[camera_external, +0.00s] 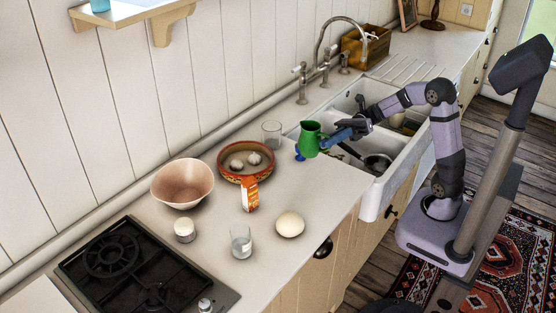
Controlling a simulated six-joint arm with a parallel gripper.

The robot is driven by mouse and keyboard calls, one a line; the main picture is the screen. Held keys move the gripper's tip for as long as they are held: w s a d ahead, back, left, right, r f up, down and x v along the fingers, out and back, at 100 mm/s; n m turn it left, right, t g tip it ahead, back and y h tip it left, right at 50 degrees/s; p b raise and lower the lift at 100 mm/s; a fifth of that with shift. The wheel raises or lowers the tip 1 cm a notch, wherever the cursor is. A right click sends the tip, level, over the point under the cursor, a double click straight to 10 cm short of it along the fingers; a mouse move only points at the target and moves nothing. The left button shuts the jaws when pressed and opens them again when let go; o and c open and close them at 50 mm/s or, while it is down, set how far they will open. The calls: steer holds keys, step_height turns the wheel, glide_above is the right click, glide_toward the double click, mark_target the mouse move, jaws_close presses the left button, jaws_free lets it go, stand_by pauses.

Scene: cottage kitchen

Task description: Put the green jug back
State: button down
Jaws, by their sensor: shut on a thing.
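The green jug (309,139) is upright at the left end of the sink, by the counter's edge. My gripper (330,140) reaches in from the right and is shut on the jug at its right side. The fingers partly hide that side of the jug. I cannot tell whether the jug's base touches the counter or is a little above it. A small blue thing (299,153) shows at the jug's lower left; I cannot tell what it is.
A clear glass (271,133) and a patterned red bowl (232,173) stand left of the jug. An orange carton (250,194), pink bowl (182,184), pale round thing (290,224) and another glass (241,242) are nearer the hob (130,268). The sink (384,188) holds dishes; its tap (320,55) rises behind.

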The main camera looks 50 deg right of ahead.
steer(key=shift+f, duration=6.3)
steer(key=shift+f, duration=0.15)
steer(key=c, duration=1.9)
jaws_free()
steer(key=shift+c, duration=0.2)
steer(key=shift+o, duration=0.5)
steer(key=d, duration=0.4)
steer(key=s+d+b, duration=0.1)
steer(key=d, duration=0.3)
steer(key=s+d+b, duration=0.1)
steer(key=d, duration=0.3)
steer(key=shift+s, duration=0.1)
steer(key=shift+a, duration=0.1)
